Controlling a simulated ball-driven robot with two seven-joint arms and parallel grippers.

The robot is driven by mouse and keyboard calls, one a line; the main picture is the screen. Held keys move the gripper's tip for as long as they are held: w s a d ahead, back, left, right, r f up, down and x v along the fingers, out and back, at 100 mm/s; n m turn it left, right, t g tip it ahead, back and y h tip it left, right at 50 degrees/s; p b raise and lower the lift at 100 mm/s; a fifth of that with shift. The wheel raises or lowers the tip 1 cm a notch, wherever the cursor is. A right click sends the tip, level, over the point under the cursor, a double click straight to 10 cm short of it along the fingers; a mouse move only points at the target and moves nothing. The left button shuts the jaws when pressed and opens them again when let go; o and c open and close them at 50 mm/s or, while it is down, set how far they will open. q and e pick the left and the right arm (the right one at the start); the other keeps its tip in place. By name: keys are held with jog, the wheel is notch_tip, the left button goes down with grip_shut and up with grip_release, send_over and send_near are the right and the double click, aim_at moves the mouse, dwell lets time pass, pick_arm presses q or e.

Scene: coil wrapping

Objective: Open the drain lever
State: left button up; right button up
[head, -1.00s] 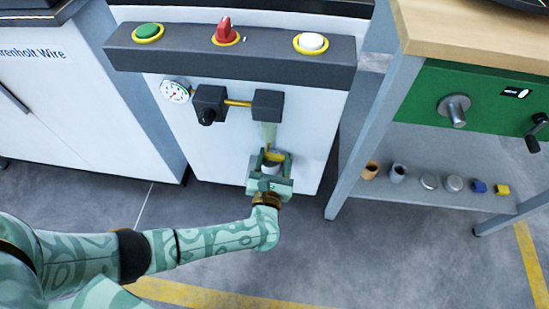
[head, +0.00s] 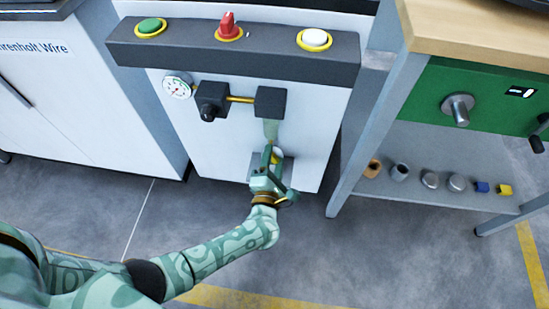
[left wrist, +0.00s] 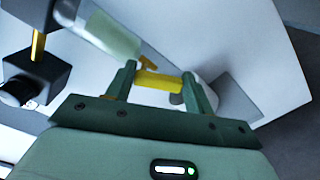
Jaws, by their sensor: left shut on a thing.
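The yellow drain lever (left wrist: 158,80) lies between the two fingers of my left gripper (left wrist: 160,78) in the left wrist view. The fingers are shut on it. In the head view my left gripper (head: 271,160) is at the lower part of the white panel, just below the translucent filter bowl (head: 271,130). Only a bit of yellow shows between its fingers there, and the fingers hide most of the lever. The bowl hangs under a black block (head: 270,102) and also shows in the left wrist view (left wrist: 115,40). My right gripper is out of view.
A pressure gauge (head: 178,88), a black regulator (head: 212,100) and a yellow pipe (head: 241,99) sit left of the black block. Above are a green button (head: 150,26), a red knob (head: 228,25) and a white button (head: 314,38). A workbench leg (head: 367,125) stands to the right.

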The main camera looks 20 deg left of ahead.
pick_arm(q)
jog(key=m, duration=0.2)
jog(key=shift+s+a+f+m, duration=0.15)
jog(key=shift+f+m, duration=0.1)
jog(key=shift+m, duration=0.15)
jog(key=shift+s+a+f+m+p, duration=0.1)
jog(key=shift+m+p, duration=0.1)
jog(key=shift+m, duration=0.45)
jog(key=shift+a+f+m+p, duration=0.1)
jog(key=shift+m+p, duration=0.05)
jog(key=shift+m, duration=0.5)
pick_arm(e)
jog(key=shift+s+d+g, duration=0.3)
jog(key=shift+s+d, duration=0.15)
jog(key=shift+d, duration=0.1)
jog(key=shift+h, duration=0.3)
pick_arm(q)
jog(key=o, duration=1)
jog(key=shift+r, duration=0.1)
